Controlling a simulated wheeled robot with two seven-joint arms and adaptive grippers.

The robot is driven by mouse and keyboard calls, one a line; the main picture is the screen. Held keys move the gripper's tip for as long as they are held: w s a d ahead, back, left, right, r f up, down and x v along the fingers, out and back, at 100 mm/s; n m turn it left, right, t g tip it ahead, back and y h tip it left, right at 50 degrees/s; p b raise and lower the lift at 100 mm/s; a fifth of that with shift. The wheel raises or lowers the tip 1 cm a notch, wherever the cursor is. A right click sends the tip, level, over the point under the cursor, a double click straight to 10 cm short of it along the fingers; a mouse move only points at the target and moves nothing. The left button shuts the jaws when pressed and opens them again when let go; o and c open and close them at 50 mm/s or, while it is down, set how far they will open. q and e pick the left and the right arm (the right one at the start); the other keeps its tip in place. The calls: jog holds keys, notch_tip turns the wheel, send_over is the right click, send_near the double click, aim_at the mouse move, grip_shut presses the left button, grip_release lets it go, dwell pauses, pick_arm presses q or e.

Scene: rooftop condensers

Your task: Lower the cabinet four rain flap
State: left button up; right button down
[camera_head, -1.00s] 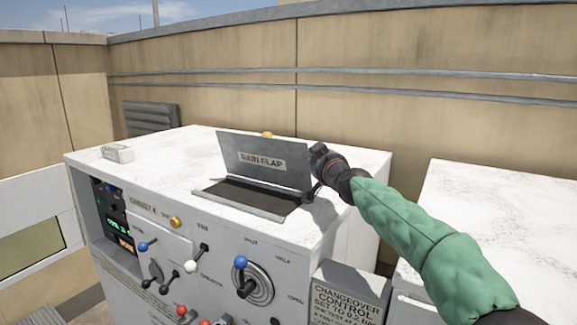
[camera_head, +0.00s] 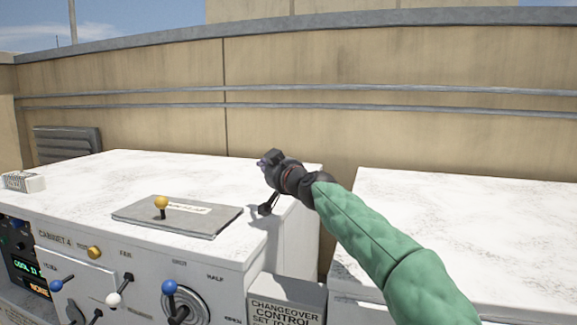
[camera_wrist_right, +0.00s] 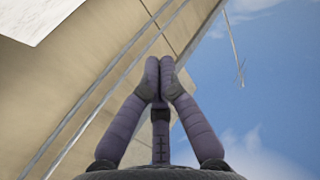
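The rain flap (camera_head: 190,222) lies flat on the white top of cabinet four (camera_head: 100,180), near its front edge. A yellow knob (camera_head: 161,202) stands up on the flap, and its label is partly hidden behind the knob. My right gripper (camera_head: 267,163) is above the cabinet's right end, to the right of the flap and apart from it. In the right wrist view its fingertips (camera_wrist_right: 159,75) meet with nothing visible between them. My left gripper does not show in either view.
The front panel has several knobs and levers, including a blue one (camera_head: 169,287). A changeover control box (camera_head: 285,300) stands beside the cabinet. Another white-topped unit (camera_head: 440,230) is at the right. A tan wall (camera_head: 400,150) with pipes closes off the back.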

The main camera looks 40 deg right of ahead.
jog(key=s+d+r+b, duration=0.1)
jog(key=s+d+b, duration=0.2)
jog(key=s, duration=0.2)
jog(key=shift+s+r+b, duration=0.2)
jog(key=shift+s+b, duration=0.1)
jog(key=shift+s, duration=0.1)
jog(key=shift+a, duration=0.1)
jog(key=s+a+p, duration=0.5)
jog(key=a+p, duration=0.4)
jog(key=a, duration=0.1)
jog(key=shift+s+a, duration=0.25)
jog(key=shift+a, duration=0.05)
dwell(0.6)
